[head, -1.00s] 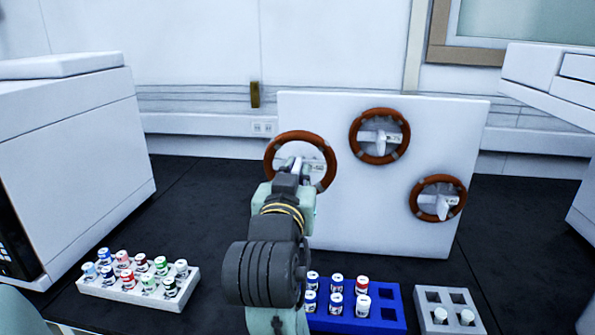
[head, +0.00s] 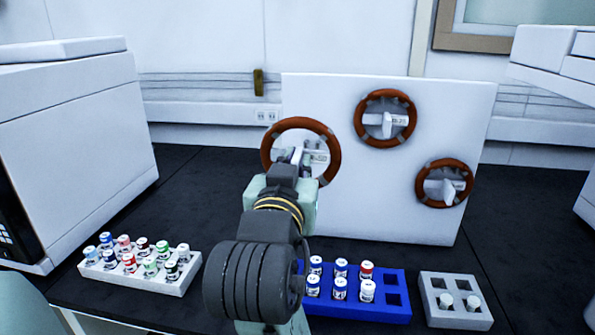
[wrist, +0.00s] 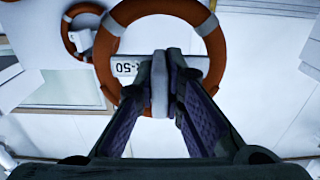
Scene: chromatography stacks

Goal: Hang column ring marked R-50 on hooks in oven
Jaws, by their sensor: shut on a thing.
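My gripper (head: 296,163) is shut on the middle of an orange-brown column ring (head: 300,123), in front of the left part of a white upright board (head: 335,220). In the wrist view my fingers (wrist: 160,85) pinch the centre of the ring (wrist: 103,60), over a white label (wrist: 126,67). The label reads "-50"; its start is partly hidden by a finger. Two more rings, upper middle (head: 361,118) and right (head: 422,184), hang on the board, their labels too small to read. The oven hooks cannot be made out.
Vial racks, white (head: 165,285), blue (head: 350,310) and grey (head: 458,318), sit along the front. Dark bench (head: 190,190) is clear between instrument and board.

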